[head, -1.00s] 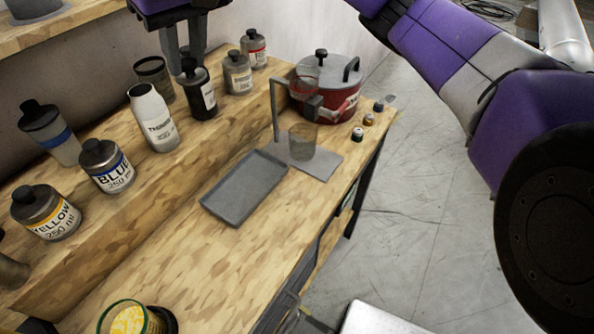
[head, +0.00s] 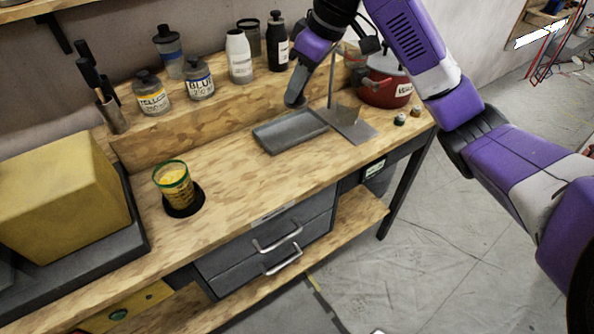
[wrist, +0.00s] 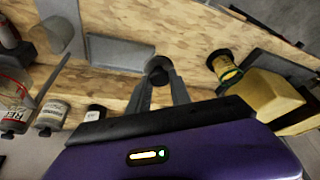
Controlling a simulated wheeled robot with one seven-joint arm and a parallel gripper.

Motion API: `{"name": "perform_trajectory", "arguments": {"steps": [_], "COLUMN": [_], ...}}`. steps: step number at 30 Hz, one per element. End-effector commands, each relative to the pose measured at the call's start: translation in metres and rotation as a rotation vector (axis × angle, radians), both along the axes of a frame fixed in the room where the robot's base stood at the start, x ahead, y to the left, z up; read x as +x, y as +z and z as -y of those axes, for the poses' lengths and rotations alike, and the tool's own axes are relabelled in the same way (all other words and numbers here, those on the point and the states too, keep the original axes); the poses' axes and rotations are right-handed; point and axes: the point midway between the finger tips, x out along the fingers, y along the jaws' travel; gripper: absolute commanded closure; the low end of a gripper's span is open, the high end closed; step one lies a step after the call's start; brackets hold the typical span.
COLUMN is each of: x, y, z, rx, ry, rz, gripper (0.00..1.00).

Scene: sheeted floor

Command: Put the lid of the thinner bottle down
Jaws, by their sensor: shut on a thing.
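The thinner bottle (head: 239,58), white and without a lid, stands upright on the raised shelf at the back of the bench. My gripper (head: 296,97) is in front of the shelf, just above the back edge of the grey tray (head: 262,141). In the wrist view, the two fingers of my gripper (wrist: 163,78) are closed on a small dark round lid (wrist: 158,67). The lid is in the air or close to the bench; I cannot tell the gap. The tray (wrist: 120,52) is to its left in the wrist view.
A blue-label bottle (head: 199,82), a yellow-label bottle (head: 151,97) and a black bottle (head: 277,48) stand on the shelf. A red pot (head: 385,92) and a metal stand (head: 352,128) are to the right. A green-rimmed cup (head: 174,180) and bare wood lie left of the tray.

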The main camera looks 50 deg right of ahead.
Motion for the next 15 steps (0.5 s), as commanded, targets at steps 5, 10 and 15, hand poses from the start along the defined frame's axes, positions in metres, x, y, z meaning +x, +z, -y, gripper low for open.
{"name": "perform_trajectory", "arguments": {"steps": [5,10,15], "x": [-0.001,-0.002,-0.002], "y": [-0.03,-0.071,-0.112], "z": [0.0,0.0,0.001], "rx": [0.004,0.003,0.002], "ry": [0.012,0.009,0.008], "rz": [-0.003,-0.003,-0.004], "gripper": [1.0,1.0,1.0]}}
